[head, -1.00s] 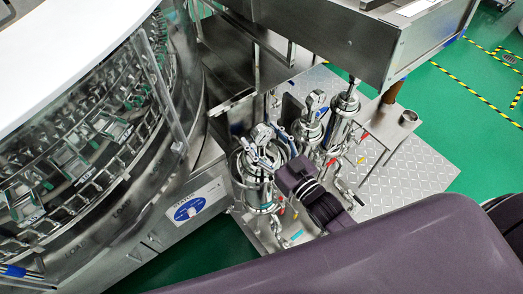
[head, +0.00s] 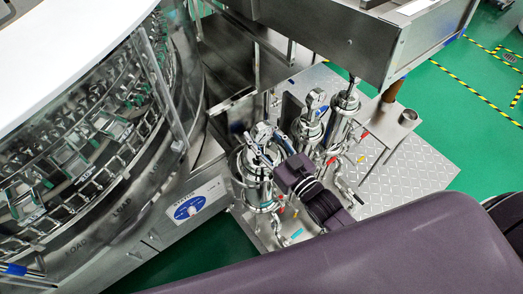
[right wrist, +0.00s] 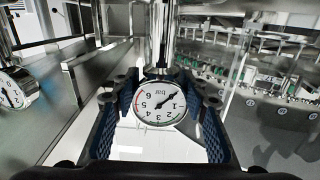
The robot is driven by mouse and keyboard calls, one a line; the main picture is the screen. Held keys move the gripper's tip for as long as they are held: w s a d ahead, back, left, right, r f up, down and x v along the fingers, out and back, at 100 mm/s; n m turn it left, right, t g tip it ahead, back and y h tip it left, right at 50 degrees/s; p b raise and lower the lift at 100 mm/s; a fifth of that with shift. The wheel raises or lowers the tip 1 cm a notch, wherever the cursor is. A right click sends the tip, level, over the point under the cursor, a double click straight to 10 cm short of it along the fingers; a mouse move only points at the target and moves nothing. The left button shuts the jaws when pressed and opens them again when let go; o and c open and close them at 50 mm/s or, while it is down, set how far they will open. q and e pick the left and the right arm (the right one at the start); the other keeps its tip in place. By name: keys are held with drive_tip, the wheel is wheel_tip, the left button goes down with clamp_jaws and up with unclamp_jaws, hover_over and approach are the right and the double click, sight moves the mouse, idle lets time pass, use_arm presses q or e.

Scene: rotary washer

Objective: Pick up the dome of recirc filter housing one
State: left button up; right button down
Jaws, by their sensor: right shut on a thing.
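In the head view, the leftmost of three steel filter housings (head: 259,193) stands on the floor plate, with a shiny dome at its top. My right gripper (head: 266,146) reaches over this dome from the lower right. In the right wrist view, the blue padded fingers of my right gripper (right wrist: 161,92) stand on both sides of a round pressure gauge (right wrist: 158,104) with a vertical steel stem behind it. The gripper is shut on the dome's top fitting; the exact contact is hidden. I cannot tell whether the dome is clear of its housing.
Two more housings, a middle one (head: 309,123) and a far one (head: 344,112), stand close to the right. The rotary washer (head: 100,150) is at the left. A steel cabinet (head: 340,45) overhangs behind. The diamond-pattern plate (head: 405,175) is mostly clear at the right.

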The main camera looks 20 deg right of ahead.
drive_tip(key=shift+r, duration=0.25)
